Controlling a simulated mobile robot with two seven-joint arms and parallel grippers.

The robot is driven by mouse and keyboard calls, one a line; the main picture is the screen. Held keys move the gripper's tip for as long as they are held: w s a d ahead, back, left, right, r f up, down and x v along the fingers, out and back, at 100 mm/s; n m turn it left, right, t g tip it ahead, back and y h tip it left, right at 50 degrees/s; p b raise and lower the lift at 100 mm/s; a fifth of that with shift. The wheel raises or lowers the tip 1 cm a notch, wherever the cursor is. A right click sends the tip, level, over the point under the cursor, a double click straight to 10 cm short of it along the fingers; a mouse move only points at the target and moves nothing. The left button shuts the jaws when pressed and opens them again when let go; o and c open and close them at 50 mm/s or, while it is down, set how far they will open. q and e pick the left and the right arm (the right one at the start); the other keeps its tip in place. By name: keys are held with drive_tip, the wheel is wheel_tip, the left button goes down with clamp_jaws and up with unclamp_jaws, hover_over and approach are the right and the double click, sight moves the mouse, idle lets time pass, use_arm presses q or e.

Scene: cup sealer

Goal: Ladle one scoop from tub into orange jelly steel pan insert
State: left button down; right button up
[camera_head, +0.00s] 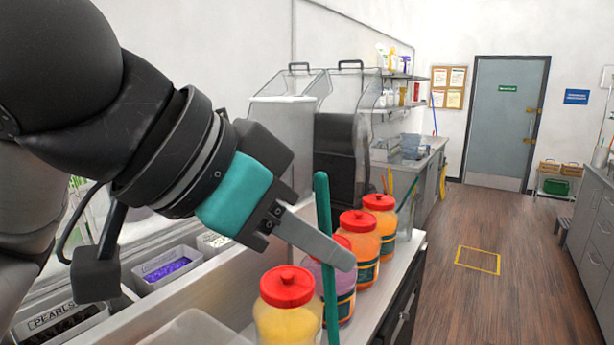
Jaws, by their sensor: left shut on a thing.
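My left gripper (322,246) reaches in from the left, with one grey finger showing across a long green handle (321,200). It is shut on this handle, which stands nearly upright; its lower end runs out of the bottom of the picture, so no ladle bowl shows. Red-lidded jars stand in a row on the counter edge: a yellow one (287,318) nearest, then a purple one (345,300), partly hidden, and two orange ones (360,243) (380,217). I cannot pick out the orange jelly pan insert. My right gripper is not in view.
A pan of purple pieces (167,268) and a bin labelled PEARLS (58,322) sit at left. A clear container rim (195,328) shows at bottom. Clear-lidded dispensers (283,125) stand behind. The wooden floor (462,220) at right is largely free.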

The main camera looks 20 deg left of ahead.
use_arm(q)
drive_tip(key=w+a+r+b, duration=0.1)
drive_tip(key=w+a+b, duration=0.15)
drive_tip(key=a, duration=0.95)
drive_tip(key=w+a+b, duration=0.1)
drive_tip(key=w+a, duration=0.3)
drive_tip(key=a, duration=0.7)
wheel_tip(320, 180, down, 6)
drive_tip(key=b, duration=0.5)
drive_tip(key=shift+s+a+b, duration=0.2)
drive_tip(key=shift+a+b, duration=0.2)
